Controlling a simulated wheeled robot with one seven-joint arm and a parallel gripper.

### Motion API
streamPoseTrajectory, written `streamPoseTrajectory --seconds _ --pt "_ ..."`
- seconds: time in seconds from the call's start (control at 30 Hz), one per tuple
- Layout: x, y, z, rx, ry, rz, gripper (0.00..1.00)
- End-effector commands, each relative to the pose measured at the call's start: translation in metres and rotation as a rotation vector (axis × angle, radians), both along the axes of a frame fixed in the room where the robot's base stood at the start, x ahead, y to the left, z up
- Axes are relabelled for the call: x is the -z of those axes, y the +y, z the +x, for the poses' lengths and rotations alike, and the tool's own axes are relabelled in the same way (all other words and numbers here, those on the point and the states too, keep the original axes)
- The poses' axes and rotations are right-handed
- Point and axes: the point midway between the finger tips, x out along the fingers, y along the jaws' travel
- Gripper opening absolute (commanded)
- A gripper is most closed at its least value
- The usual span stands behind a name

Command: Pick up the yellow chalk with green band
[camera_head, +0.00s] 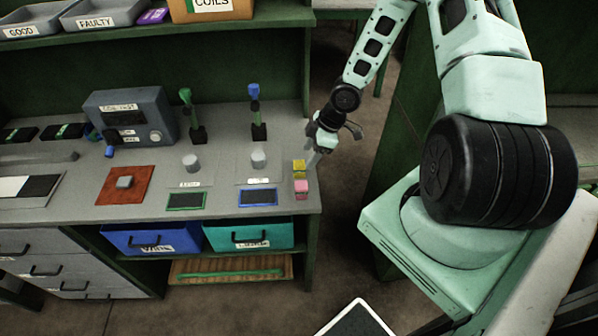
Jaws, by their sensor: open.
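A small yellow piece (299,166), likely the yellow chalk, stands near the right edge of the grey workbench (225,212). It is too small to make out a green band clearly. A pink piece (301,187) is just in front of it. My gripper (328,150) is open, just right of the yellow piece and by the bench's right edge. One finger comes close to the yellow piece. I cannot tell whether they touch. Nothing shows between the fingers.
Two grey cylinders (259,159) (191,162) and upright tools with blue (254,92) and green (185,98) tops stand left of the chalk. A grey meter box (130,118) is farther left. A shelf (150,36) with trays overhangs the back. Open floor lies right of the bench.

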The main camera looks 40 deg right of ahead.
Motion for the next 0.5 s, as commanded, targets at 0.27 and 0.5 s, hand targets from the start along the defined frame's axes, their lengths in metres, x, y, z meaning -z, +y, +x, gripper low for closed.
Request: streamPoseTrajectory --seconds 0.27,0.5 --pt "0.022 0.008 0.005 0.0 0.001 -0.001 0.58" --pt "0.042 0.017 0.017 -0.002 0.002 0.001 0.58"
